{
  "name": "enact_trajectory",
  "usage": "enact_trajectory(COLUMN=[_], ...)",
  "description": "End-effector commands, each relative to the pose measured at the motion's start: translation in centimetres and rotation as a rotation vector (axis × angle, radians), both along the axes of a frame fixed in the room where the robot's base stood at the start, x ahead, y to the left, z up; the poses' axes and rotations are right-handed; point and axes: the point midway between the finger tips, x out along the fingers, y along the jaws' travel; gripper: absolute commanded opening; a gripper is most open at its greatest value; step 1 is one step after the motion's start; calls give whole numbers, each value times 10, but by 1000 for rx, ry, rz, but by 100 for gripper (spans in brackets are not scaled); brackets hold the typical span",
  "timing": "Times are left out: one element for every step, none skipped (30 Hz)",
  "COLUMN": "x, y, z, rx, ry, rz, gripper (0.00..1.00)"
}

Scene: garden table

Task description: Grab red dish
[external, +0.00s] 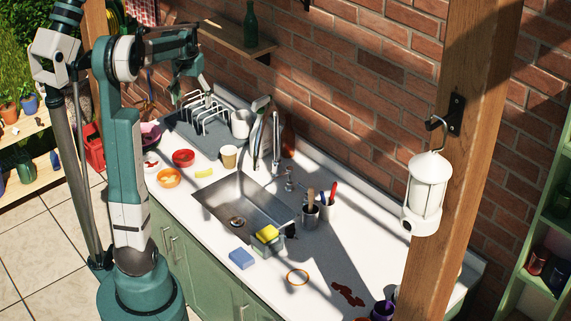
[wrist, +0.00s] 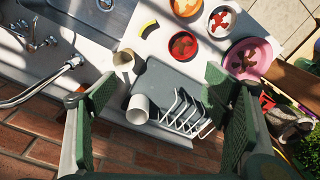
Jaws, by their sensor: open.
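The red dish (external: 183,158) is a small round bowl on the white counter, left of the sink and in front of the drying rack. In the wrist view the red dish (wrist: 172,49) lies beyond the grey drying mat, with brownish contents inside. My gripper (wrist: 165,82) is open and empty, its two green fingers spread above the drying rack. In the external view my gripper (external: 178,88) hangs high above the rack end of the counter, apart from the dish.
Close to the dish are an orange bowl (external: 168,179), a white bowl (external: 150,164), a pink bowl (wrist: 235,73) and a beige cup (external: 229,157). A wire rack (external: 207,112) and white mug (wrist: 140,108) stand on the mat. A wall shelf (external: 238,42) with a bottle is near my arm.

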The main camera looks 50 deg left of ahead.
Motion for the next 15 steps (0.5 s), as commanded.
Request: enact_trajectory(x=[-2, -4, -6, -7, -8, -10, -11, -13, -14, -15, -16, -18, -20, -21, -21], y=[14, 20, 28, 33, 39, 45, 50, 54, 60, 64, 68, 73, 78, 82, 81], z=[-3, -5, -8, -10, -12, -14, -16, -17, -20, -21, -23, -25, -26, -28, -36], rx=[-6, -10, -16, -18, -21, -25, -28, -31, -35, -37, -40, -43, -46, -48, -49], ry=[8, 12, 17, 20, 23, 28, 31, 33, 38, 40, 42, 45, 48, 50, 51], rz=[12, 17, 24, 28, 32, 36, 40, 44, 48, 51, 54, 58, 62, 65, 64], gripper=[76, 76, 76, 76, 76, 76, 76, 76, 76, 76, 76, 76, 76, 76, 76])
